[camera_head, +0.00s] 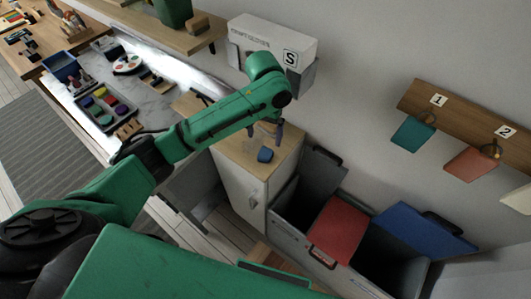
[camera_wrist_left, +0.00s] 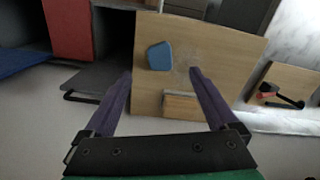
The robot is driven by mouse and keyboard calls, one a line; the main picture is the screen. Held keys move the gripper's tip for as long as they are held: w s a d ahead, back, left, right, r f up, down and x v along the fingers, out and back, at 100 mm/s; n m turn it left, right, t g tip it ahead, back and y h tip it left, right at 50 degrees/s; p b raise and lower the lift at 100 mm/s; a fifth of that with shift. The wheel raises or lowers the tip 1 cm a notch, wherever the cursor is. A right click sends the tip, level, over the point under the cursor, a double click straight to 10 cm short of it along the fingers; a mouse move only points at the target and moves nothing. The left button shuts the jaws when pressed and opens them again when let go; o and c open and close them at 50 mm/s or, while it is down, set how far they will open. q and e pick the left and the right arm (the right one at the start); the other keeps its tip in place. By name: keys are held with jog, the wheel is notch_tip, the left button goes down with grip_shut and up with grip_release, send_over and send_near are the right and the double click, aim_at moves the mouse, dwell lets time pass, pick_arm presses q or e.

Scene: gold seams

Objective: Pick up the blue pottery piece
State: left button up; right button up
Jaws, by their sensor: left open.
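The blue pottery piece (camera_head: 265,155) lies on the wooden top of a small white cabinet (camera_head: 243,186). In the left wrist view the blue piece (camera_wrist_left: 159,56) is a small angular block, left of the middle of the wooden top (camera_wrist_left: 205,45). My left gripper (camera_head: 265,131) is above the cabinet top, pointing down, just above and behind the piece in the head view. It also shows in the left wrist view (camera_wrist_left: 160,85), with its two purple fingers wide apart and nothing between them. The piece is apart from both fingers. My right gripper is not seen.
A small wooden block (camera_wrist_left: 180,104) lies on the cabinet top near the fingers. Open bins with a red lid (camera_head: 340,228) and a blue lid (camera_head: 425,230) stand right of the cabinet. A white box marked S (camera_head: 270,42) is on the wall behind my forearm. A paint tray (camera_head: 108,105) sits on the left counter.

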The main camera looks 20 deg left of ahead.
aim_at(265, 155)
pick_arm(q)
notch_tip(265, 155, down, 9)
jog(key=shift+p, duration=1.1)
jog(key=shift+f, duration=0.35)
grip_shut()
jog(key=shift+r, duration=0.15)
